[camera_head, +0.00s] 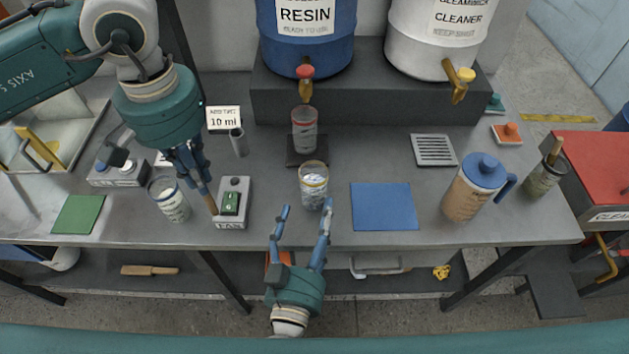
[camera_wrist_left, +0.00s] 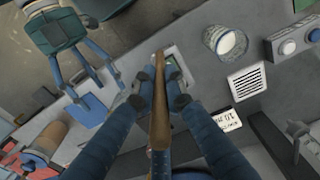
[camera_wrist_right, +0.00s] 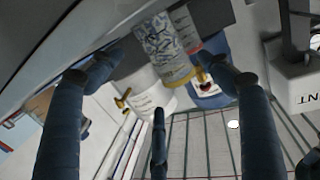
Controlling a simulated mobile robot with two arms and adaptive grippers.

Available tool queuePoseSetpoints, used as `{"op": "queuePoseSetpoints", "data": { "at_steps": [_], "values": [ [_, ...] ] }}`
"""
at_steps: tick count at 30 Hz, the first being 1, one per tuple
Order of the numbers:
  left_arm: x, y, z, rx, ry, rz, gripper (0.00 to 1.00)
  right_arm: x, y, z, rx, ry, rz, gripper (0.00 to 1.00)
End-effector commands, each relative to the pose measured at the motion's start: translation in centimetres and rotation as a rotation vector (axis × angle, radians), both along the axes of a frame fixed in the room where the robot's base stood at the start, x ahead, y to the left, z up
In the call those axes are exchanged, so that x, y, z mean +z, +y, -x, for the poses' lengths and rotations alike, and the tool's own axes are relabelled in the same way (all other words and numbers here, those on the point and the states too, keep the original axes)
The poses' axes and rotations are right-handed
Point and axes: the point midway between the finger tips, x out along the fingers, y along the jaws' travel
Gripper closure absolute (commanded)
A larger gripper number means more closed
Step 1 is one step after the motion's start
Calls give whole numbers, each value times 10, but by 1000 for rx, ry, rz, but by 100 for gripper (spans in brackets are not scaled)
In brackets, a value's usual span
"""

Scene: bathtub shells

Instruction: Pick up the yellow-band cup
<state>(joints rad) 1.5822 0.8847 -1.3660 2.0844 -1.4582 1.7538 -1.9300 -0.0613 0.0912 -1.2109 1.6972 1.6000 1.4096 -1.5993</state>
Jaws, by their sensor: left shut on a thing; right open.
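The yellow-band cup (camera_head: 313,188) is a clear cup with pale, speckled contents. It stands upright near the middle of the bench's front edge. In the right wrist view the cup (camera_wrist_right: 160,45) shows between and beyond the fingers. My right gripper (camera_head: 306,216) is open and empty, just in front of the cup, with a fingertip towards each side; it looks apart from the cup. My left gripper (camera_head: 192,162) is shut on a wooden stick (camera_head: 208,199), which points down beside the green-switch box. The stick (camera_wrist_left: 160,95) also shows between the fingers in the left wrist view.
A red-band cup (camera_head: 304,134) stands behind, below the blue resin drum's tap (camera_head: 305,73). Another cup (camera_head: 169,203) stands left of the switch box (camera_head: 233,207). A blue mat (camera_head: 384,206) lies empty to the right, before a blue-lidded jug (camera_head: 474,187).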

Motion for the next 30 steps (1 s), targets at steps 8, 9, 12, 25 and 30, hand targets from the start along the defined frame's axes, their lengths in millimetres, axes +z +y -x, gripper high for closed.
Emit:
{"op": "queuePoseSetpoints", "data": {
  "at_steps": [8,9,12,25,30],
  "values": [
    [9,0,0,0,0,0,100,0,-7,-35,0,-2,0,22],
    [9,0,0,0,0,0,100,0,-7,-37,0,-2,0,22],
    [14,0,0,0,-1,0,100,2,-9,-47,0,-4,2,22],
    [24,0,0,0,0,0,100,-2,-16,-87,2,1,1,22],
    [24,0,0,0,0,0,100,-2,-15,-87,1,1,0,30]
  ]
}}
